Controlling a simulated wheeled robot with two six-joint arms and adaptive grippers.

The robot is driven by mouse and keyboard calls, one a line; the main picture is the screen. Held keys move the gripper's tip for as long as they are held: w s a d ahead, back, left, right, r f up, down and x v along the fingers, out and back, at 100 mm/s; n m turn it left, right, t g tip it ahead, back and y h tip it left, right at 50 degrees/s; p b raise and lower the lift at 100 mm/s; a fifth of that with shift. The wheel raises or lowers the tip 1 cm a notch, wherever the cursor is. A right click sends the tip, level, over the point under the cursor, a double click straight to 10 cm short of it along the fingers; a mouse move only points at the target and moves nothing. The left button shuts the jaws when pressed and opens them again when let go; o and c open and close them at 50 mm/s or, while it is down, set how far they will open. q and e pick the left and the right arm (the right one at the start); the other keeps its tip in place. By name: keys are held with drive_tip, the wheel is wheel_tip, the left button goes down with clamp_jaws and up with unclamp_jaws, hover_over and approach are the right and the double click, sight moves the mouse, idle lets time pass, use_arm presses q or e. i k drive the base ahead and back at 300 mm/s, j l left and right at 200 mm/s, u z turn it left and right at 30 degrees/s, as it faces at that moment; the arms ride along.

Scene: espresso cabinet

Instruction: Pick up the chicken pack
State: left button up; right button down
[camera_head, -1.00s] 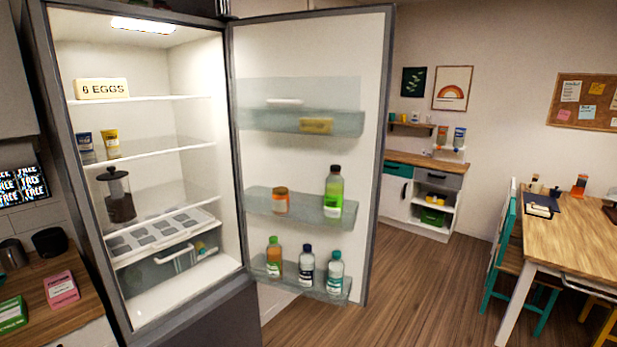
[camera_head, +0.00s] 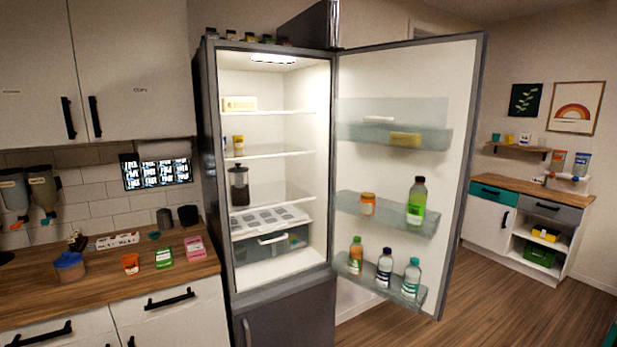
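No pack can be read as chicken in this view. A pink pack (camera_head: 195,248) stands on the wooden counter left of the open fridge, close to the counter's right end. A green pack (camera_head: 164,258) is just left of it, with a small orange container (camera_head: 130,264) further left. Their labels are too small to read. The fridge (camera_head: 270,170) is open, with an egg box (camera_head: 240,104) on its top shelf and a drawer (camera_head: 275,246) low down. Neither of my grippers is in view.
The fridge door (camera_head: 455,150) stands wide open to the right, with several bottles on its shelves. The wooden counter (camera_head: 95,295) also carries a blue-lidded container (camera_head: 69,266) and dark canisters at the back. Open floor (camera_head: 490,310) lies to the right.

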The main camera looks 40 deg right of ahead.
sight(195, 249)
drive_tip(key=l+u, duration=0.8)
drive_tip(key=l, duration=0.2)
drive_tip(key=k+l, duration=0.1)
drive_tip(key=l, duration=0.65)
drive_tip(key=k+l, duration=0.1)
drive_tip(key=l, duration=1.35)
drive_tip(key=k+l, duration=0.15)
drive_tip(key=l, duration=0.55)
drive_tip(key=k+l, duration=0.1)
drive_tip(key=l, duration=0.65)
drive_tip(key=k+l, duration=0.1)
drive_tip(key=l, duration=1.35)
drive_tip(key=j, duration=2.35)
drive_tip(key=i+j+z, duration=0.1)
drive_tip(key=i+j, duration=0.5)
drive_tip(key=i+j+z, duration=0.15)
drive_tip(key=i+j, duration=0.45)
drive_tip(key=j, duration=0.15)
